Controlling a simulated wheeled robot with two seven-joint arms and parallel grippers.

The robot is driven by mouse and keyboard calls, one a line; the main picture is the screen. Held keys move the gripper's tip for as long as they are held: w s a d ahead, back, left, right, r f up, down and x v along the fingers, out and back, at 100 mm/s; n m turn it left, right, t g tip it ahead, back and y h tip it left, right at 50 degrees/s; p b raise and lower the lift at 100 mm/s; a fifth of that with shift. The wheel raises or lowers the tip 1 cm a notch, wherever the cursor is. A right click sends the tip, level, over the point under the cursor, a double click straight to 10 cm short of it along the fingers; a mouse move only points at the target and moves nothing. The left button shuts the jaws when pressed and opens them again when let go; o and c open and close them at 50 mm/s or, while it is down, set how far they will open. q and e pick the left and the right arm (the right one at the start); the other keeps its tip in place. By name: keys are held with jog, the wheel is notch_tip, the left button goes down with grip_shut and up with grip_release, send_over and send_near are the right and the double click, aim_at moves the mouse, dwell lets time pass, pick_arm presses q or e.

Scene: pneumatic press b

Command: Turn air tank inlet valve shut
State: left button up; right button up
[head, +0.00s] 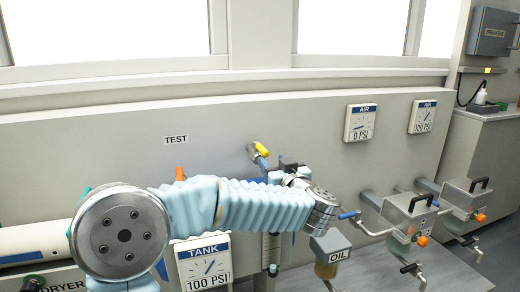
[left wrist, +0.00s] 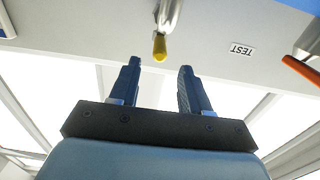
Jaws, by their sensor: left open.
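A valve with a yellow handle (head: 263,149) sticks out from the grey wall panel, right of the TEST label. In the left wrist view the yellow handle (left wrist: 160,47) hangs on a metal pipe, just beyond the fingertips and between their lines. In the head view my left arm hides most of that gripper. An orange handle (head: 180,173) shows behind my arm, and an orange handle also shows at the right of the left wrist view (left wrist: 300,72). No label names the inlet valve.
The TANK gauge (head: 203,264) reads 100 PSI below my arm. An OIL unit (head: 331,252) stands right of it. Two AIR gauges (head: 361,123) (head: 423,117) and boxes with blue and orange handles (head: 408,212) are at the right.

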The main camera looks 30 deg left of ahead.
aim_at(261, 150)
pick_arm(q)
jog(key=x, duration=1)
jog(key=shift+w+a, duration=0.1)
jog(key=shift+w, duration=0.1)
grip_shut()
